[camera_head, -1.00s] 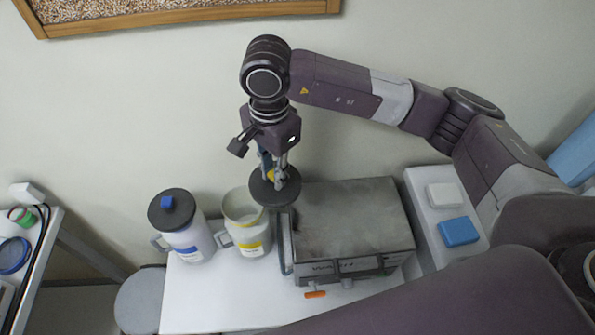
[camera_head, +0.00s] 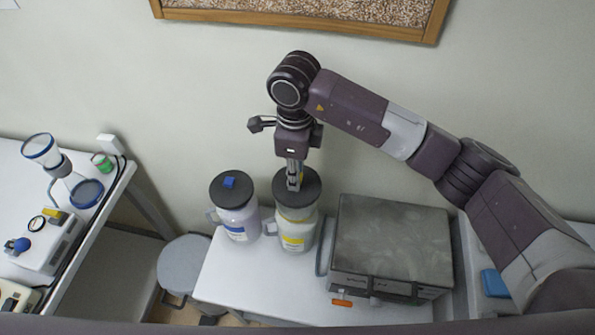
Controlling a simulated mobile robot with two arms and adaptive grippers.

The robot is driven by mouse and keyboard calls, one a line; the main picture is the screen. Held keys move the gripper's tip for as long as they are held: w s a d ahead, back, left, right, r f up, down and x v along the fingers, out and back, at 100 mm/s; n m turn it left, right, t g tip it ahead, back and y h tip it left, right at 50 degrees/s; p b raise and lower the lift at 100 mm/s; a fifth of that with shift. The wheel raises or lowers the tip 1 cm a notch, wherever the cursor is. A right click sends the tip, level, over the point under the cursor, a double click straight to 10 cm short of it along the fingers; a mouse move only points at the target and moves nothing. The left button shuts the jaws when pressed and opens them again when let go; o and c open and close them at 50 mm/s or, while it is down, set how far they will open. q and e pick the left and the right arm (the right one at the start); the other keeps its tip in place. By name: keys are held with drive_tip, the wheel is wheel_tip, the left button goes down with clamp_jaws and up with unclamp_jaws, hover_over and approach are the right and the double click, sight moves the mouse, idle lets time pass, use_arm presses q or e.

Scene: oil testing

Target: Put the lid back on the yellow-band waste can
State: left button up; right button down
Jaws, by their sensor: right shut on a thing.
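The yellow-band waste can (camera_head: 295,235) stands on the white table, a pale can with a yellow label. Its dark round lid (camera_head: 308,192) is at the can's mouth and covers it in this view. I cannot tell whether the lid is fully seated. My right gripper (camera_head: 294,183) points down from above and is shut on the lid's knob, which is mostly hidden by the fingers. The blue-band can (camera_head: 239,222) stands just left with its dark lid and blue knob on. My left gripper is not in view.
A grey metal hotplate-like box (camera_head: 393,240) stands close to the right of the can. The white table (camera_head: 222,277) has free room in front of the cans. A grey stool (camera_head: 185,264) and a bench with glassware (camera_head: 70,190) are at left.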

wheel_tip(320, 180, down, 3)
drive_tip(key=shift+f+b, duration=0.2)
drive_tip(key=shift+b, duration=0.3)
drive_tip(key=shift+f+b, duration=1.1)
drive_tip(key=shift+b, duration=0.05)
drive_tip(key=shift+b, duration=0.65)
idle(0.4)
drive_tip(key=shift+f+b, duration=0.15)
drive_tip(key=shift+b, duration=0.7)
idle(0.9)
drive_tip(key=c, duration=1.2)
unclamp_jaws()
drive_tip(key=shift+c, duration=0.2)
drive_tip(key=shift+r+p, duration=1.25)
drive_tip(key=shift+r, duration=2.3)
